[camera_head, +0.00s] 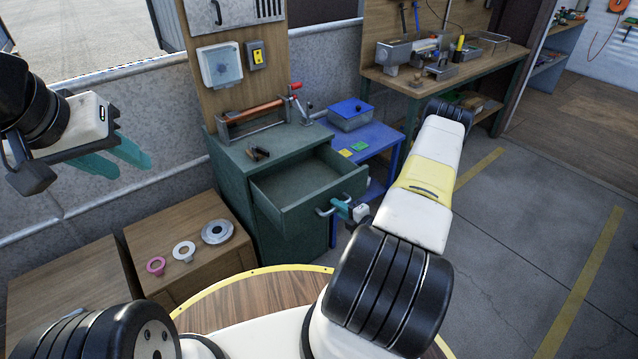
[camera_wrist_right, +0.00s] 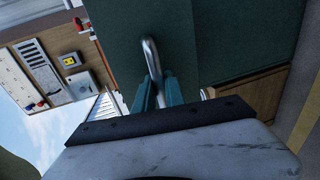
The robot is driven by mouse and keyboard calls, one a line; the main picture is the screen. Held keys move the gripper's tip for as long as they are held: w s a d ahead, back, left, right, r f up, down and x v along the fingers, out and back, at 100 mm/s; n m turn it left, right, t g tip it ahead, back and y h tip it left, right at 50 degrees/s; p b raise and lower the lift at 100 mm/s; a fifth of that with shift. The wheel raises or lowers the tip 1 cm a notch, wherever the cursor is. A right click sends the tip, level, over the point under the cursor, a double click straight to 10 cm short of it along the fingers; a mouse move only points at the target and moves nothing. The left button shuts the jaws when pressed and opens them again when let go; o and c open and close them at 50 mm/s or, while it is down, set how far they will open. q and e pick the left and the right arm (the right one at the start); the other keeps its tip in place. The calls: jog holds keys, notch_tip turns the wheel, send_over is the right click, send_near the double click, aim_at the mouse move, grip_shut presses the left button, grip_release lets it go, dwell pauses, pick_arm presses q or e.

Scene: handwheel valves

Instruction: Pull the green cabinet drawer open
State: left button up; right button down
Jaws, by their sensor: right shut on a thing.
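The green cabinet (camera_head: 237,167) stands left of the blue table. Its top drawer (camera_head: 318,213) is pulled out, and its empty inside shows. My right gripper (camera_head: 341,208) is shut on the metal drawer handle (camera_head: 326,210) at the drawer front. In the right wrist view the teal fingers (camera_wrist_right: 157,93) are on both sides of the curved handle (camera_wrist_right: 151,58), against the green drawer front (camera_wrist_right: 215,40). My left gripper (camera_head: 128,160) hangs in the air at the left, away from the cabinet, with its teal fingers apart and nothing between them.
A low wooden cabinet (camera_head: 185,235) with several rings is at left. The floor at right is clear.

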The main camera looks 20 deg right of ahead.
jog(key=c, duration=1.4)
grip_release()
jog(key=shift+c, duration=0.2)
jog(key=v, duration=0.7)
jog(key=shift+s, duration=0.4)
jog(key=shift+d, duration=0.15)
